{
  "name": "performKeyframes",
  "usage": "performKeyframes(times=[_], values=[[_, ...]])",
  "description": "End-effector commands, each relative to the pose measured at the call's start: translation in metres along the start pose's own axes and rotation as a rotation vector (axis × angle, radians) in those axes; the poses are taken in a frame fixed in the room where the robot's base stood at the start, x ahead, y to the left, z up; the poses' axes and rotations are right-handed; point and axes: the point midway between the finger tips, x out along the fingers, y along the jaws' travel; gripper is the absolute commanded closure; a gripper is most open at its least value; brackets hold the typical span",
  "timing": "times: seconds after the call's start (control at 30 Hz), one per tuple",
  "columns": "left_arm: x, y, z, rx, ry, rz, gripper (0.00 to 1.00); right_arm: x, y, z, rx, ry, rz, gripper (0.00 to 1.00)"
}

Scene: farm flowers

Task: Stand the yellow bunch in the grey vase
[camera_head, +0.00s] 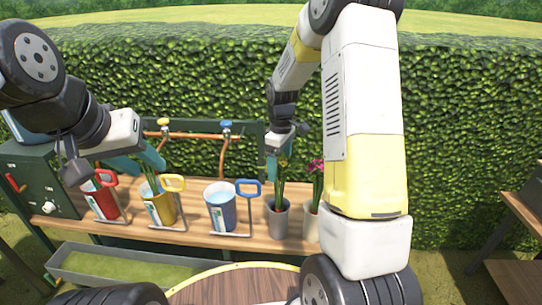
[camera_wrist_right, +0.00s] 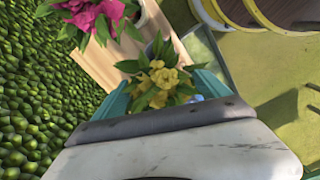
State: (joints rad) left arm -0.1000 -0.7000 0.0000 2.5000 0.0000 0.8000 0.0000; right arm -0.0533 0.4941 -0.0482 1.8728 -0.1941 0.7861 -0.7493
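The grey vase (camera_head: 278,221) stands on the wooden bench. The yellow bunch (camera_head: 280,193) is upright, with its green stems going down into the grey vase's mouth. Its yellow blooms (camera_wrist_right: 160,83) show between the teal fingers in the right wrist view. My right gripper (camera_head: 276,160) is at the blooms, above the vase, with its fingers spread apart on either side. Its fingertips are partly hidden by leaves. My left gripper (camera_head: 138,163) is at the left with its teal fingers apart, above the yellow bucket (camera_head: 160,208), which holds green stems.
A magenta bunch (camera_head: 316,168) stands in a cream vase (camera_head: 311,224) right beside the grey vase. A blue bucket (camera_head: 221,210) and a red bucket (camera_head: 102,203) stand on the bench (camera_head: 190,238). A hedge (camera_head: 190,75) rises behind. A trough (camera_head: 120,268) lies in front.

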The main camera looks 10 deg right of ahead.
Motion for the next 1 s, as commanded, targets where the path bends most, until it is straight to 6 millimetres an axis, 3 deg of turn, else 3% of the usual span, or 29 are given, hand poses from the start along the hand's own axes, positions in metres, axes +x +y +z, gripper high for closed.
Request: performKeyframes(times=[0.27, 0.7, 1.0], values=[[0.000, 0.000, 0.000, 0.000, 0.000, 0.000, 0.64, -0.004, 0.000, 0.000, 0.000, 0.000, 0.000, 0.15], [0.000, 0.000, 0.000, 0.000, 0.000, 0.000, 0.64, -0.069, 0.001, 0.000, 0.000, 0.001, 0.001, 0.15], [0.000, 0.000, 0.000, 0.000, 0.000, 0.000, 0.64, -0.078, 0.000, 0.000, 0.000, 0.000, -0.001, 0.15]])
